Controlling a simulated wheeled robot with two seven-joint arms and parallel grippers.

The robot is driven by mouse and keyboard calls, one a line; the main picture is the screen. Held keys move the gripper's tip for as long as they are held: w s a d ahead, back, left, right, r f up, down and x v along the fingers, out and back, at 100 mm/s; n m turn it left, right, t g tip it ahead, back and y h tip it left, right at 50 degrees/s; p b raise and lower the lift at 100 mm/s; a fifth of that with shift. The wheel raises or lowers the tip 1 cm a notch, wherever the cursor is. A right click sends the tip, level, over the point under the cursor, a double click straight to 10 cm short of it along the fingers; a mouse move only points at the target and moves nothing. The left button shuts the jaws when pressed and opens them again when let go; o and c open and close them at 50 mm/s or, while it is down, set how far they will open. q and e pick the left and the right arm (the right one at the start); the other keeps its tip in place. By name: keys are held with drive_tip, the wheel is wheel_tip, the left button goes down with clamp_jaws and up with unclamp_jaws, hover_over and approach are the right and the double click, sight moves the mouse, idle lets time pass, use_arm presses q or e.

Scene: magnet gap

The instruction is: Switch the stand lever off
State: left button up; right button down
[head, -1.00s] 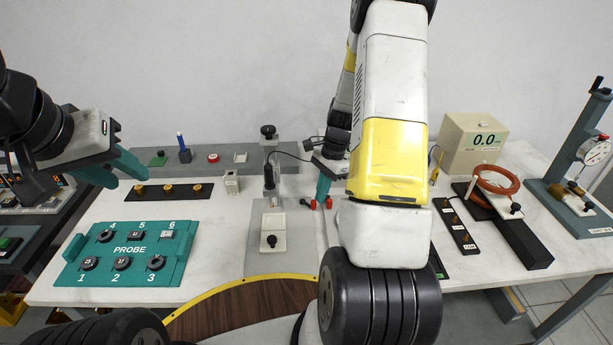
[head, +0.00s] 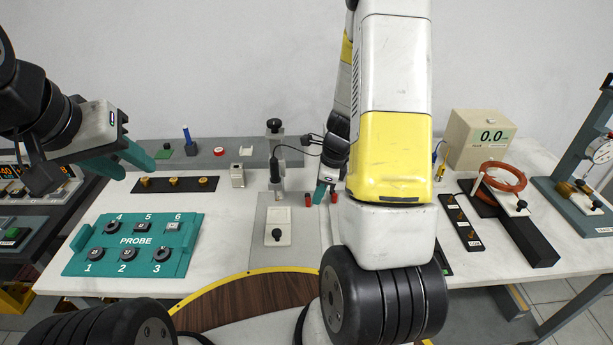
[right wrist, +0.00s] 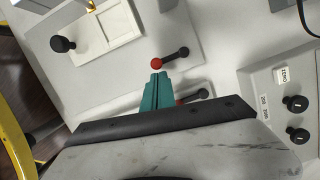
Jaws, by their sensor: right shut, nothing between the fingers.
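A small lever with a red ball at one end and a black ball at the other (right wrist: 170,58) lies near the edge of the grey stand plate (right wrist: 130,72) in the right wrist view. Its red end also shows in the head view (head: 308,199). My right gripper (right wrist: 157,77) is shut and empty, its teal tips just beside the red ball; contact cannot be told. In the head view the right gripper (head: 322,192) stands between two red ends. A second similar lever (right wrist: 196,96) is partly hidden behind the fingers. My left gripper (head: 133,163) is open and empty above the table's left side.
The stand plate (head: 257,255) carries a white pad with a black knob (head: 277,234). The teal probe tray (head: 190,250) lies left. My right arm hides part of the table.

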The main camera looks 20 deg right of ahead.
drive_tip(key=shift+a, duration=0.15)
idle(0.5)
drive_tip(key=v, duration=0.7)
drive_tip(key=shift+r, duration=0.4)
drive_tip(key=shift+r, duration=0.1)
drive_tip(key=s+a+r+n+t, duration=0.2)
drive_tip(key=s+a+r+n, duration=0.2)
drive_tip(key=s+r+n, duration=0.4)
drive_tip(key=s+a+r+n+t, duration=0.3)
drive_tip(key=s+a+r+n, duration=0.2)
drive_tip(key=r+n, duration=0.9)
drive_tip(key=s+n, duration=0.1)
drive_tip(key=s, duration=0.1)
drive_tip(key=shift+s+a+r, duration=0.25)
drive_tip(key=shift+s+r, duration=0.05)
drive_tip(key=shift+s, duration=0.1)
